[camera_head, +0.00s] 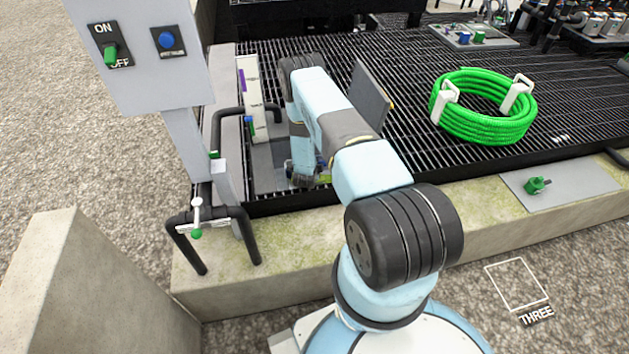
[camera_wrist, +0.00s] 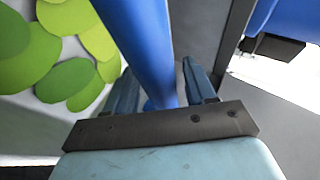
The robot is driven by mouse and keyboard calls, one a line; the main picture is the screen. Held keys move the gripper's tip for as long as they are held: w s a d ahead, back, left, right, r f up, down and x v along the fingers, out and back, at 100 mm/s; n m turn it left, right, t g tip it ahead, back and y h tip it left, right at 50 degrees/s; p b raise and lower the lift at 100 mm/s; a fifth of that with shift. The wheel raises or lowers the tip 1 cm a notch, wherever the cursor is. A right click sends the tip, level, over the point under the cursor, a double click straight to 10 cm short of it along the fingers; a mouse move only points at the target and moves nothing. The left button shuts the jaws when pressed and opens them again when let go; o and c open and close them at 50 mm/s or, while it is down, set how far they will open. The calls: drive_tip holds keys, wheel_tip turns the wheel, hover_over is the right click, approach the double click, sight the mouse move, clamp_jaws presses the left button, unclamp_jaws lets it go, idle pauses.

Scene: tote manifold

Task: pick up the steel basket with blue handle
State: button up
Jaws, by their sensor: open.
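The blue handle (camera_wrist: 145,45) runs as a thick bar down the middle of the wrist view. My gripper (camera_wrist: 158,72) is open, with one finger on each side of this bar. I cannot tell whether either finger touches it. The steel basket's body cannot be made out clearly in the wrist view. In the camera_head view my arm reaches down beside the tall white box, and my arm hides most of what lies at its end. A small yellow-green patch (camera_head: 323,178) shows there, too small to identify.
A tall white box (camera_head: 252,95) and an upright grey panel (camera_head: 371,95) flank my arm on the grating. A coiled green hose (camera_head: 470,127) lies to the right. A control box (camera_head: 140,50) stands left. Green discs (camera_wrist: 70,80) and another blue part (camera_wrist: 287,20) show at the wrist.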

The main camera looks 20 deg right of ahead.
drive_tip(key=shift+w+d+f, duration=0.35)
drive_tip(key=shift+w, duration=0.1)
drive_tip(key=shift+c, duration=0.2)
clamp_jaws()
idle(0.4)
